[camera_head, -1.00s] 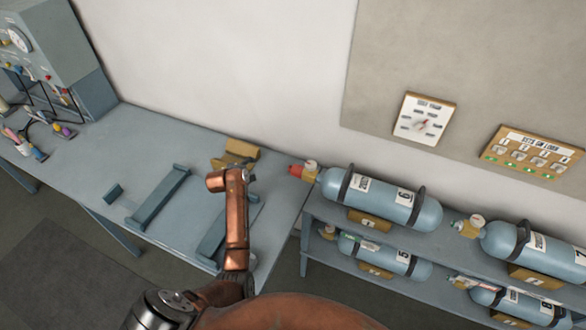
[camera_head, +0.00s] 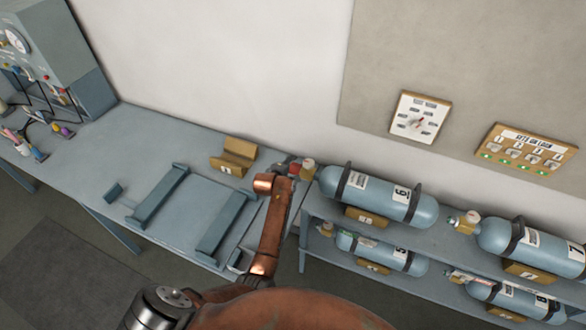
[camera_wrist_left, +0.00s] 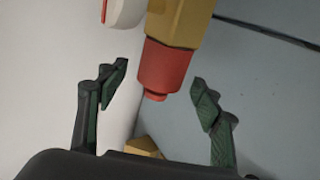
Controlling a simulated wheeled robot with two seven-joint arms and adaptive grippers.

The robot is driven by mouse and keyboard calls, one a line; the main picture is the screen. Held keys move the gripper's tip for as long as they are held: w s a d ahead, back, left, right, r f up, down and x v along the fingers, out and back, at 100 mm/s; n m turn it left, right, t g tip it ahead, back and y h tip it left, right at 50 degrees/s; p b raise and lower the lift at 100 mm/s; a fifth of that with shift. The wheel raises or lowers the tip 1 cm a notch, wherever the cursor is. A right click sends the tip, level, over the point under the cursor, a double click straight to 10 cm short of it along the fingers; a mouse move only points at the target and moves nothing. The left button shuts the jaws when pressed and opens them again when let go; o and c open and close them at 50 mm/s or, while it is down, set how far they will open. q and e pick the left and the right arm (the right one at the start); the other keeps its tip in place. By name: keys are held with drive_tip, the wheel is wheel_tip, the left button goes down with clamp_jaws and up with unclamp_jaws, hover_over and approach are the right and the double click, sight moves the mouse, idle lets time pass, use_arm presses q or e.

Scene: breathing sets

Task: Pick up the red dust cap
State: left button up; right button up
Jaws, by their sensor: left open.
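The red dust cap (camera_wrist_left: 165,68) sits on the end of a brass valve (camera_wrist_left: 183,20) in the left wrist view. My left gripper (camera_wrist_left: 155,85) is open, with one finger on each side of the cap and clear space between. The cap is not gripped. In the head view the cap (camera_head: 295,168) shows small beside the valve of the blue cylinder (camera_head: 350,195) marked 6, on the upper shelf. My left gripper (camera_head: 280,167) is beside it, mostly hidden by my copper-coloured arm. My right gripper is not in view.
More blue cylinders (camera_head: 540,250) lie on the two-level rack at the right. The workbench (camera_head: 100,165) holds an empty cradle frame (camera_head: 160,195) and a brass-coloured block (camera_head: 234,157). A white gauge (camera_wrist_left: 122,12) is close above the left finger. The wall stands behind.

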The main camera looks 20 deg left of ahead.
use_arm(q)
drive_tip(key=shift+w+f, duration=0.35)
drive_tip(key=shift+w, duration=0.1)
drive_tip(key=shift+c, duration=0.4)
drive_tip(key=c, duration=0.8)
drive_tip(key=shift+c, duration=0.2)
